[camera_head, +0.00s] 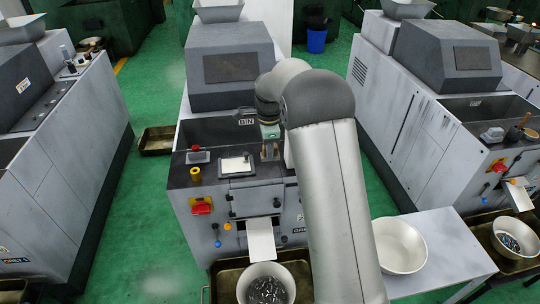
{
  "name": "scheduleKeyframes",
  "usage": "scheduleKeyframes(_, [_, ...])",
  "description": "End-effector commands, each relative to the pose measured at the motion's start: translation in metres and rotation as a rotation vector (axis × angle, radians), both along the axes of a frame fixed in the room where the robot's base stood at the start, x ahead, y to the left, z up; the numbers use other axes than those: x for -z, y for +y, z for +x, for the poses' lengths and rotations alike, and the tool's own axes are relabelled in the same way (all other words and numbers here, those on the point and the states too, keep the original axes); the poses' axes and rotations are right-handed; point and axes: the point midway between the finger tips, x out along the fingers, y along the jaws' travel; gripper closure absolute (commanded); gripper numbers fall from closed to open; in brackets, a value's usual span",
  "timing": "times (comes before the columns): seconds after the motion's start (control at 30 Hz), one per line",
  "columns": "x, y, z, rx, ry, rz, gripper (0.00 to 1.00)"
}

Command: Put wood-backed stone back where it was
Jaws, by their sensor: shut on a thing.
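My gripper (268,152) points down over the dark top of the middle machine (225,166), just right of a white pad in a dark frame (236,165). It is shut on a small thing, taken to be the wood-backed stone. The thing is mostly hidden by the fingers and too small to make out clearly. I cannot tell whether it touches the machine top. My arm comes in from the lower right and covers the machine's right side.
A grey block with a red knob (197,157) and a yellow ring (195,173) stand left of the pad. An open bin (215,131) lies behind. Below are a chute (261,240) and a bowl of metal parts (266,286). An empty bowl (400,246) stands on a white table (450,250).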

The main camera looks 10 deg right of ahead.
Motion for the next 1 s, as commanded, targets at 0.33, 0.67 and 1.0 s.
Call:
scheduleKeyframes(0.33, [0.052,-0.013,0.049,0.001,0.0,0.001,0.98])
scheduleKeyframes(0.67, [0.081,-0.016,0.058,0.001,0.003,0.0,0.98])
scheduleKeyframes(1.0, [0.095,-0.015,0.058,0.001,-0.001,0.0,0.98])
